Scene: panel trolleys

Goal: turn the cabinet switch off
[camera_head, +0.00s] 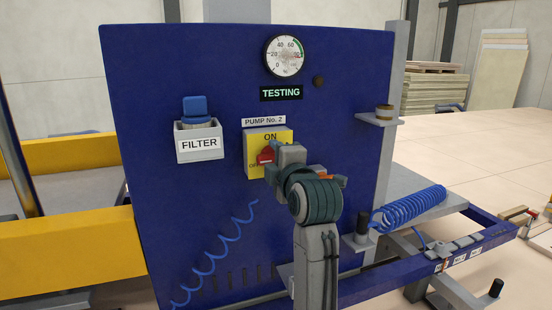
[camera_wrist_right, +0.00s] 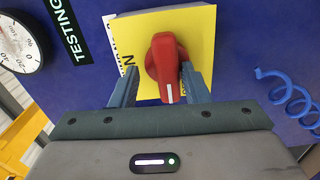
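The cabinet switch is a red rotary knob (camera_head: 265,156) on a yellow plate (camera_head: 283,136) marked ON at the top and OFF at lower left. In the right wrist view the red knob (camera_wrist_right: 164,62) has a white mark at its lower end, which corresponds to the left, OFF side in the head view. My right gripper (camera_wrist_right: 160,85) is at the switch with a finger on each side of the knob. It is open: a gap shows at the left finger, and the right finger is very close to the knob. My left gripper is not in view.
The blue panel (camera_head: 150,90) carries a gauge (camera_head: 285,56), a TESTING sign (camera_head: 281,93) and a FILTER box (camera_head: 199,143). A blue coiled hose (camera_head: 215,250) hangs below the switch. Another blue coil (camera_head: 410,208) lies at the right on the trolley. A yellow beam (camera_head: 70,250) is at left.

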